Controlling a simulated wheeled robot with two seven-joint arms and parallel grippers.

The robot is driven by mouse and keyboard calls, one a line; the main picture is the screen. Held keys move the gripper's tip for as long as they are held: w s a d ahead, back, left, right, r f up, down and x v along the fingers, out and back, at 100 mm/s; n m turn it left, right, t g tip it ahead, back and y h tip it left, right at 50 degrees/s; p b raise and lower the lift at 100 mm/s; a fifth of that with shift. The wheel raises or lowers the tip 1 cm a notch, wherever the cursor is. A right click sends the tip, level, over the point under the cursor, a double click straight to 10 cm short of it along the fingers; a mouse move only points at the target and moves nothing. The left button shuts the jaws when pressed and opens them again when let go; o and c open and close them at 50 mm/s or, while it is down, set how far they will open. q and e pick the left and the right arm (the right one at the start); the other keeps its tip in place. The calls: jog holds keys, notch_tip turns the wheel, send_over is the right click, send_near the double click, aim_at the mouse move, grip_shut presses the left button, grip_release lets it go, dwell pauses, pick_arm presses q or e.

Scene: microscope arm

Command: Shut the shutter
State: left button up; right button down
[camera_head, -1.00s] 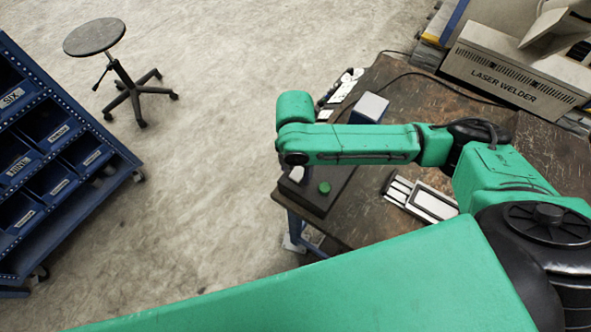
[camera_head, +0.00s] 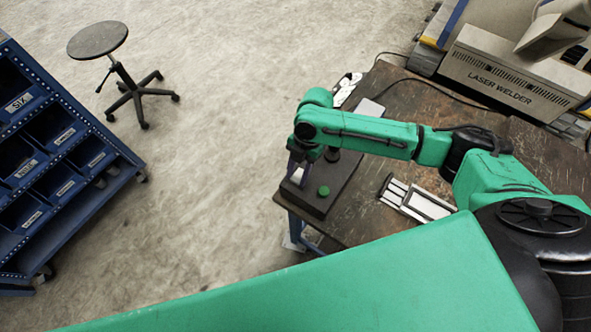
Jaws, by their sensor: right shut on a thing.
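A dark, low device (camera_head: 335,185) with a round green knob (camera_head: 323,191) stands at the left corner of the brown table. A small pale part (camera_head: 297,175) shows at its left end, and a black round part (camera_head: 332,155) stands farther back. My right gripper (camera_head: 296,172) points down at the device's left end. It is shut on a small part there, mostly hidden by the fingers and wrist. I cannot tell from this view which piece is the shutter or how it stands. My left gripper is not in view.
A laser welder (camera_head: 510,75) stands back right. A stool (camera_head: 98,40) and blue bin rack (camera_head: 60,165) stand left, with open floor between.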

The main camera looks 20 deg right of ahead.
jog(key=shift+w+d+y, duration=0.15)
jog(key=shift+y, duration=0.15)
jog(key=shift+r, duration=0.1)
jog(key=shift+g, duration=0.3)
jog(key=shift+c, duration=2.4)
grip_release()
jog(key=b+v, duration=0.3)
jog(key=v, duration=1.1)
jog(key=shift+r, duration=0.25)
